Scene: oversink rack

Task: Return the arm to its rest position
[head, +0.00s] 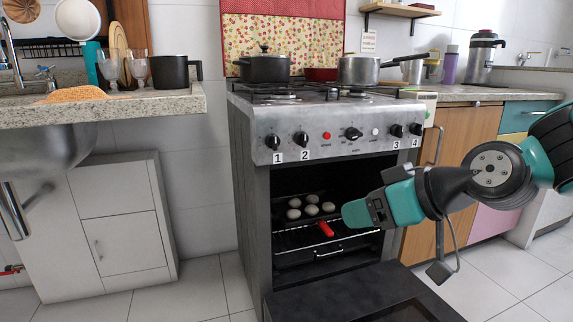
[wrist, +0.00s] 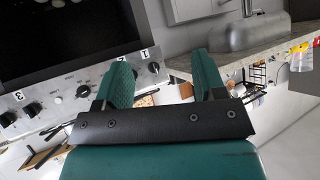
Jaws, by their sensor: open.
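My gripper (head: 352,214) is in front of the open oven, at the right side of its opening, with my arm reaching in from the right. In the wrist view my gripper (wrist: 162,72) shows two teal fingers spread apart with nothing between them. The head view shows the gripper side-on, so the gap is hidden there. The wrist view is tilted and shows the stove's knob panel (wrist: 70,95) at the left, beyond the fingers.
The oven door (head: 365,295) hangs open below my gripper. Inside, several pale round pieces (head: 311,209) sit behind a red item (head: 327,229) on the rack. Pots, including a steel pot (head: 358,70), stand on the stove. The sink counter (head: 100,108) is left; wooden cabinets (head: 465,135) are right.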

